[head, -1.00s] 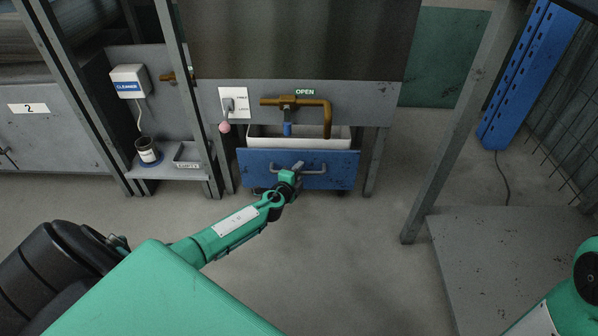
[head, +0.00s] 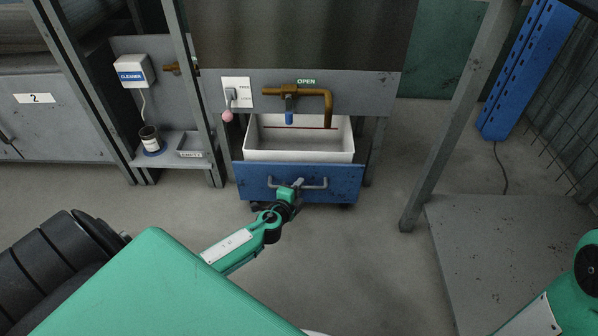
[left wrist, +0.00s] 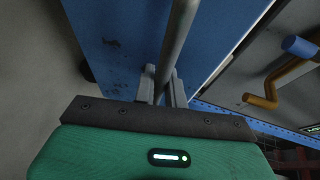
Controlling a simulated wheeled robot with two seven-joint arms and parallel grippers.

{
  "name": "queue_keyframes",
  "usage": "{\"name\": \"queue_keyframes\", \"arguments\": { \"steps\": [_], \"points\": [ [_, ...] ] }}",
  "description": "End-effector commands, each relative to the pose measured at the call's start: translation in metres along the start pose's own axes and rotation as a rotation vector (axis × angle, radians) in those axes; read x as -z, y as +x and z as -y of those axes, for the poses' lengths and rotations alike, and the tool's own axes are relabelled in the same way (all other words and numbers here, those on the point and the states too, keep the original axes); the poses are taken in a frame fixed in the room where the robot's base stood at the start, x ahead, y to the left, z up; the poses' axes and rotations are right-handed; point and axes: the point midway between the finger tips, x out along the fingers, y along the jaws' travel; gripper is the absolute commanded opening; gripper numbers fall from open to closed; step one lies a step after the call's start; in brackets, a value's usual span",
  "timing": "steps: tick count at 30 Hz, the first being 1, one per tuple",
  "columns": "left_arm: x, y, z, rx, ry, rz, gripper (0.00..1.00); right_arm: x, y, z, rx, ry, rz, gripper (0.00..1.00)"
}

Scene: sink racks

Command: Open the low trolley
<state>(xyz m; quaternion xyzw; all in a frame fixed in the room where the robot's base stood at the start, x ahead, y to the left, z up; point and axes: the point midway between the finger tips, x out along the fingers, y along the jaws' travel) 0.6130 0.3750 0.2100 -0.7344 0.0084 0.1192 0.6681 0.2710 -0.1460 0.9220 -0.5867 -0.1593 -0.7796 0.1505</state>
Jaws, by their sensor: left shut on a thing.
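The low trolley has a blue front panel (head: 338,182) with a grey bar handle (head: 316,184) and a white open tub (head: 262,150) behind it. It stands partly out from under the sink cabinet, with much of the tub's inside in view. My left gripper (head: 298,184) is shut on the handle near its middle. In the left wrist view the gripper fingers (left wrist: 162,88) close around the grey handle bar (left wrist: 180,32), beside the blue panel (left wrist: 120,40). Of my right arm only a green part shows at the lower right; its gripper is out of view.
A brown pipe with a tap (head: 328,108) hangs over the tub. A side shelf (head: 172,160) with a dark pot (head: 150,141) is left of the trolley. A grey post (head: 440,150) and low platform (head: 500,260) stand right. The floor before the trolley is clear.

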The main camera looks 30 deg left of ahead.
Motion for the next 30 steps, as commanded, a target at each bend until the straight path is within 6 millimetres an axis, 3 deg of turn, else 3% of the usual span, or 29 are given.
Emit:
{"name": "queue_keyframes", "arguments": {
  "steps": [1, 6, 12, 27, 28, 30],
  "points": [
    [0.006, -0.015, -0.005, -0.004, -0.005, -0.001, 0.0, -0.001, 0.0, 0.0, 0.003, -0.001, 0.002, 0.36],
    [0.021, -0.05, -0.013, -0.003, -0.003, -0.001, 0.0, -0.001, -0.003, 0.0, 0.004, -0.003, 0.007, 0.36],
    [0.031, -0.075, -0.018, -0.002, -0.001, 0.0, 0.0, -0.001, -0.005, 0.0, 0.001, -0.003, 0.006, 0.36],
    [0.035, -0.084, -0.019, 0.0, 0.0, 0.0, 0.0, 0.001, -0.003, 0.0, -0.008, 0.002, -0.001, 0.36],
    [0.035, -0.084, -0.019, 0.0, 0.0, -0.001, 0.16, 0.001, -0.003, 0.0, -0.008, 0.002, -0.001, 0.36],
    [0.035, -0.084, -0.019, 0.0, 0.0, -0.001, 0.3, 0.001, -0.003, 0.0, -0.008, 0.002, -0.001, 0.36]
  ]
}}
